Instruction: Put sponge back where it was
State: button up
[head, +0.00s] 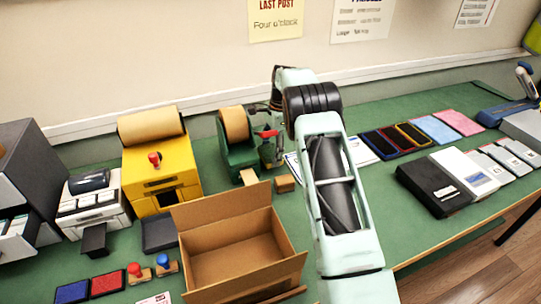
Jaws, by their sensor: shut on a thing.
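My arm rises from the lower right and bends at a dark joint. My gripper (271,152) points down behind it, beside the green tape dispenser (238,147), and is partly hidden by my arm. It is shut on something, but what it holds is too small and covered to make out. I cannot pick out a sponge for certain. Two small tan blocks, one on the left (249,177) and one on the right (285,184), show just below the gripper. I cannot tell whether either touches it.
An open cardboard box (235,252) stands in front. A yellow machine (160,172) with a brown roll is at left. Ink pads (395,139), blue and pink flat pieces (437,129) and several boxes (465,168) lie right. Some green tabletop (350,120) behind is clear.

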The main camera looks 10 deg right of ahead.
aim_at(272, 151)
jog(key=shift+f, duration=0.95)
jog(key=shift+w+f+p, duration=0.25)
jog(key=shift+f+p, duration=0.05)
jog(key=shift+f, duration=0.1)
jog(key=shift+f, duration=0.15)
jog(key=o, duration=1.2)
jog(key=r, duration=0.4)
jog(key=d+r, duration=0.1)
jog(key=r, duration=0.7)
jog(key=shift+w+d+r+b, duration=0.1)
jog(key=shift+d+r+b, duration=0.15)
jog(key=shift+d+b, duration=0.1)
